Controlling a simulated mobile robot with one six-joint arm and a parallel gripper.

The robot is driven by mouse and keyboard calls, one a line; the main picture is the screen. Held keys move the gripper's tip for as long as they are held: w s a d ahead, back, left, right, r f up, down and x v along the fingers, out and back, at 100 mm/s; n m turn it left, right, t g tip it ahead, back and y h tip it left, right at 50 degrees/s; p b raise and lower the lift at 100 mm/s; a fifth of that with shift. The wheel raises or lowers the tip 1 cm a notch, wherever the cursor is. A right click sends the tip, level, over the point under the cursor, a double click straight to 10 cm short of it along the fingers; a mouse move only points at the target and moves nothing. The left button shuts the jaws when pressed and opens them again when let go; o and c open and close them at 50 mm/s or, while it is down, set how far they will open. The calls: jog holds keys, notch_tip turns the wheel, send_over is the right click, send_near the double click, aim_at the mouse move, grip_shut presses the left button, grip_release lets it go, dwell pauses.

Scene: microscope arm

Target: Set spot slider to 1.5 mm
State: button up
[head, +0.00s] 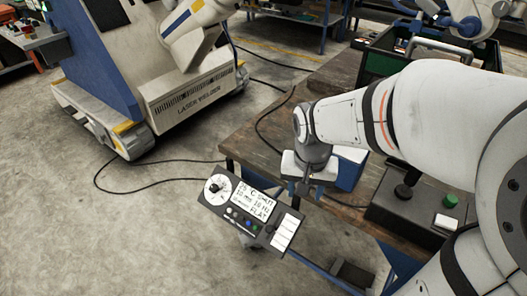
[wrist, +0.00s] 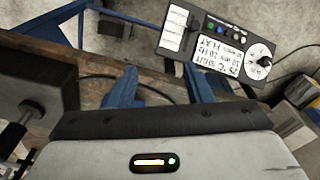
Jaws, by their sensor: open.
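A grey control panel (head: 262,243) juts out from the table's front edge. It has a round dial (head: 216,187), a white display (head: 248,203) with small text, a row of small coloured buttons, and a block of white slider strips (head: 286,232) at its right end. I cannot read which strip is the spot slider or its setting. The panel also shows in the wrist view (wrist: 186,54), with the slider strips (wrist: 178,28) at its left end. My gripper (head: 305,191) is open, with blue fingers apart (wrist: 162,78) and nothing between them. It is above and behind the strips, apart from them.
A wooden table (head: 258,136) lies under my arm. A dark box with a joystick (head: 408,200) and green button stands right of my gripper. A laser welder (head: 185,95) stands at the back left. Cables cross the floor, which is otherwise clear at front left.

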aim_at(269, 227)
jog(key=w+a+f+m+b, duration=0.1)
jog(key=a+f, duration=0.1)
jog(key=f, duration=0.3)
jog(key=w+a+f+m+g+b, duration=0.1)
jog(key=w+a+f+b, duration=0.1)
jog(key=f, duration=0.3)
jog(key=w+a+f+m+b, duration=0.1)
jog(key=w+a+f, duration=0.1)
jog(key=a+f, duration=0.2)
jog(key=shift+w+a+f+g+h+b, duration=0.15)
jog(key=shift+f+g+h+b, duration=0.2)
jog(key=shift+f, duration=0.6)
jog(key=f, duration=0.5)
jog(key=f+b, duration=0.1)
jog(key=f, duration=0.1)
jog(key=shift+d+f, duration=0.35)
jog(key=shift+f, duration=0.05)
grip_shut()
jog(key=shift+r, duration=0.1)
